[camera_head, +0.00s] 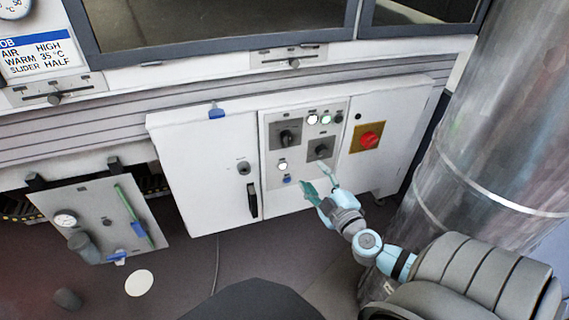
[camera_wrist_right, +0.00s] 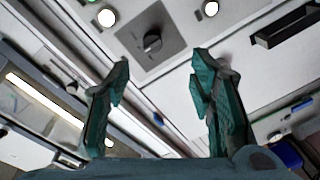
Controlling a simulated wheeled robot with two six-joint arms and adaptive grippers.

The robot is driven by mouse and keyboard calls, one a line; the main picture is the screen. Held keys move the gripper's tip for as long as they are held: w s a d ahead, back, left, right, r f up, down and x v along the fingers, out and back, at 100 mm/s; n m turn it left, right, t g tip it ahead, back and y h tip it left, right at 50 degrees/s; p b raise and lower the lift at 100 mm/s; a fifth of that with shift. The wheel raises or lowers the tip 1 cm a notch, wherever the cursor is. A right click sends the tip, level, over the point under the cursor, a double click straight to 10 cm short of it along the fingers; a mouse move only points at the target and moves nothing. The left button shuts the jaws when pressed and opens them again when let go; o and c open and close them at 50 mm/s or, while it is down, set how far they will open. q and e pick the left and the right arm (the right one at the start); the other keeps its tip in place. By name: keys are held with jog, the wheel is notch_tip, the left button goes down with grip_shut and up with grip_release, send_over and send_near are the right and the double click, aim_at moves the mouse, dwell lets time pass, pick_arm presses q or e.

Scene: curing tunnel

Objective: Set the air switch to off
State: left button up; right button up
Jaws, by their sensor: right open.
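Two dark rotary switches on square grey plates sit on the white cabinet's control panel: an upper-left one (camera_head: 287,136) and a lower-right one (camera_head: 321,151). Their labels are too small to read, so I cannot tell which is the air switch. My right gripper (camera_head: 319,186) is open, with teal fingers, in front of the panel near the lower-right switch. In the right wrist view, a rotary knob (camera_wrist_right: 152,42) on a grey plate lies ahead, beyond and between the open fingertips (camera_wrist_right: 160,72), apart from them. My left gripper is not in view.
A red button (camera_head: 369,140) on a yellow plate is right of the switches. A black door handle (camera_head: 252,200) is to the left. A placard (camera_head: 38,52) reads AIR HIGH, WARM 35 °C, SLIDER HALF. A large metal cylinder (camera_head: 490,130) stands right.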

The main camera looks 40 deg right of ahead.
aim_at(289, 138)
jog(key=shift+t+y, duration=0.3)
jog(key=shift+t, duration=0.1)
jog(key=x, duration=0.4)
jog(key=r+p+x, duration=0.1)
jog(key=x, duration=0.4)
jog(key=r+x, duration=0.1)
jog(key=x, duration=0.4)
jog(key=shift+w+a, duration=0.2)
jog(key=shift+c, duration=0.5)
jog(key=c, duration=1)
jog(key=shift+w+r, duration=0.1)
jog(key=shift+r, duration=0.05)
jog(key=shift+c, duration=0.3)
